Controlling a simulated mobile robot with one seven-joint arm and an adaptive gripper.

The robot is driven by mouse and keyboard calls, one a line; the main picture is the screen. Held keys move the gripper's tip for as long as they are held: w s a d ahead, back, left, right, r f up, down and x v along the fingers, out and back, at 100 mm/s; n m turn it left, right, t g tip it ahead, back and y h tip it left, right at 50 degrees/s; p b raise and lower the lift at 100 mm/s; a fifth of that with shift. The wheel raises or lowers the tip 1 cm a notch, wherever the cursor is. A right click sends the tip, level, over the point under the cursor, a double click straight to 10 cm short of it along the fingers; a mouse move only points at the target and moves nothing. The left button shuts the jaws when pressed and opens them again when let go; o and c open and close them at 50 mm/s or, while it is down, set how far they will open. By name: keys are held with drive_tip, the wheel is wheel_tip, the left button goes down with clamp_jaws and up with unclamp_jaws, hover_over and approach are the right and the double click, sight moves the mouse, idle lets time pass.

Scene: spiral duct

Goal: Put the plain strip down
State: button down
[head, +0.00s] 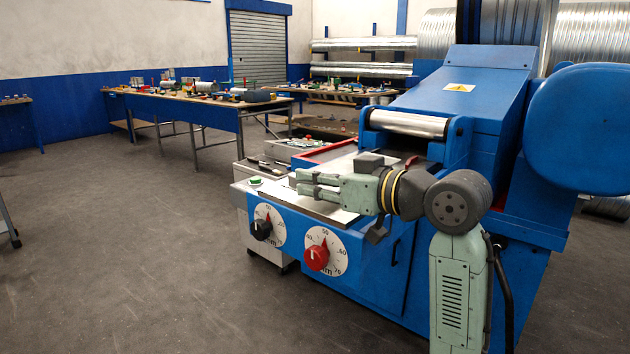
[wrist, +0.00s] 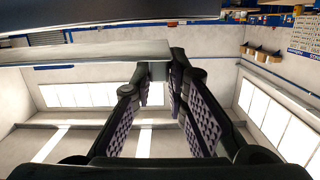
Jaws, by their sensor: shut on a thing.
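My gripper (head: 302,183) reaches left over the front shelf of the blue machine, its fingers level. In the wrist view my gripper's fingers (wrist: 158,80) are close together at their tips, shut on the edge of a plain grey strip (wrist: 95,53). The strip runs from the fingertips out to the left edge of that view. In the head view the strip is hard to tell apart from the pale metal plate (head: 318,209) under my gripper. I cannot tell whether the strip touches that plate.
A long table (head: 185,104) with many small objects stands behind at the left.

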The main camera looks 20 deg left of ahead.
drive_tip(key=c, duration=1.6)
unclamp_jaws()
drive_tip(key=shift+a+f, duration=0.1)
drive_tip(key=shift+f, duration=0.3)
drive_tip(key=shift+r+p, duration=0.45)
drive_tip(key=shift+r, duration=0.25)
drive_tip(key=b+v, duration=0.3)
drive_tip(key=v, duration=0.9)
drive_tip(key=shift+r, duration=0.1)
